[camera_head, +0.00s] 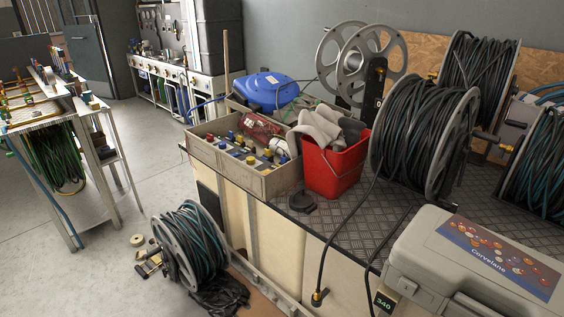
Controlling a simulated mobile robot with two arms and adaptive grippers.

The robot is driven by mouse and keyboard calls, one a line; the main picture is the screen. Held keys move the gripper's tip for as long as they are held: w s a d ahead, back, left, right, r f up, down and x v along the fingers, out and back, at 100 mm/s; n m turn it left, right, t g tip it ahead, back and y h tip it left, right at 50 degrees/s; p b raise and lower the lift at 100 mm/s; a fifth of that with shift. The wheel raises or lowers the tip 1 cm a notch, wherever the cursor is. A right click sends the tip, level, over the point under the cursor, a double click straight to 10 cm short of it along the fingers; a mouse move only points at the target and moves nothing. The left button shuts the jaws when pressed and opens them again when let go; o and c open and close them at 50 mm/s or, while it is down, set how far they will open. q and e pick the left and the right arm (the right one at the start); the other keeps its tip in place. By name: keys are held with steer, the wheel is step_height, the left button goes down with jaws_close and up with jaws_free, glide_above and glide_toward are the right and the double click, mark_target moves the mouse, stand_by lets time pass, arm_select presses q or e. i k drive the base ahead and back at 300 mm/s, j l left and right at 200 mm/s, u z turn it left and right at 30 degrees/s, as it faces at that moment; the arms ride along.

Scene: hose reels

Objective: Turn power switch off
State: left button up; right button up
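I cannot make out a power switch clearly anywhere in the head view. A dark box-like part (374,88) stands by the empty grey reel (354,63) on the workbench, but I cannot tell whether it carries a switch. A grey unit (506,127) between reels at the right is partly hidden, with small fittings on its side. Neither of my grippers is in view.
The workbench (335,218) holds a red bucket (335,168) with cloths, a wooden crate (240,178) of fittings, a blue case (265,90), a hose reel (425,130) and a grey case (470,262). Another reel (190,245) stands on the floor. Open floor (110,230) lies left.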

mark_target(210, 139)
steer(key=i+l+u, duration=0.1)
steer(key=l+u, duration=0.4)
steer(key=l, duration=0.25)
steer(key=i+j+z, duration=0.1)
steer(key=i+j, duration=0.15)
steer(key=i+j+z, duration=0.15)
steer(key=j, duration=0.35)
steer(key=i+j+z, duration=0.1)
steer(key=i+j, duration=0.25)
steer(key=i+j+z, duration=0.15)
steer(key=j, duration=0.3)
